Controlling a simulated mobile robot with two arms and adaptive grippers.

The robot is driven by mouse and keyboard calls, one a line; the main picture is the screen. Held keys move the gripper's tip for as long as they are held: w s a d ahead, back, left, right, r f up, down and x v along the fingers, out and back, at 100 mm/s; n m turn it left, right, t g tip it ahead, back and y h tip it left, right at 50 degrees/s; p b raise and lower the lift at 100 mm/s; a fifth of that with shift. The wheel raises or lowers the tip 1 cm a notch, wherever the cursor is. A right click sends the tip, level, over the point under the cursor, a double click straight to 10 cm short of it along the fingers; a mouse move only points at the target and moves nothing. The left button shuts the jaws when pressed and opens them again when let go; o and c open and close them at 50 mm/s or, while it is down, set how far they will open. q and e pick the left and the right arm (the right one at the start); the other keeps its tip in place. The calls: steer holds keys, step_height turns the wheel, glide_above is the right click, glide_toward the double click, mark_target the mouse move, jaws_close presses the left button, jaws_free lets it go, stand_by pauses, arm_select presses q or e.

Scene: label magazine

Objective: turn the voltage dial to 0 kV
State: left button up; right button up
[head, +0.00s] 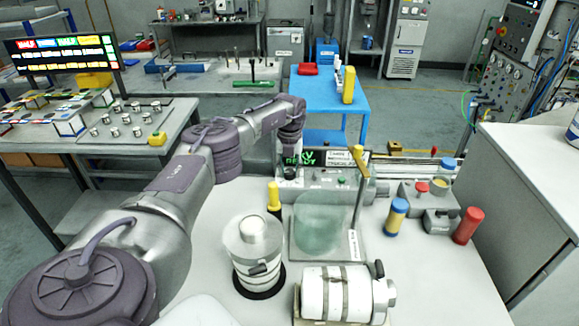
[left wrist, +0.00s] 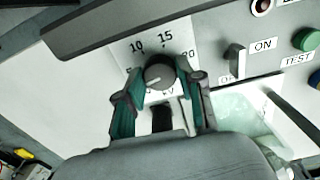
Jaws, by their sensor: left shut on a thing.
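The voltage dial (left wrist: 159,73) is a dark round knob on a white scale plate (left wrist: 128,54) in the left wrist view. The numbers 10, 15 and 20 show on the plate. A white mark on the knob points to the lower left. The left finger covers that side of the scale, so I cannot read the value there. My left gripper (left wrist: 160,85) has its green-padded fingers on both sides of the knob and is shut on it. In the head view the left gripper (head: 290,160) is at the control box (head: 325,180), largely hiding the dial. The right gripper is not in view.
An ON switch (left wrist: 236,58) and a green TEST button (left wrist: 305,40) sit right of the dial.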

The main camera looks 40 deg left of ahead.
mark_target(290, 171)
arm_select(q)
steer(key=n+p, duration=0.1)
steer(key=n, duration=0.3)
steer(key=shift+r, duration=0.15)
steer(key=shift+w+n+p, duration=0.1)
steer(key=shift+n+p, duration=0.6)
steer(key=shift+n, duration=0.8)
steer(key=o, duration=1.2)
steer(key=shift+c, duration=0.2)
step_height(290, 171, up, 12)
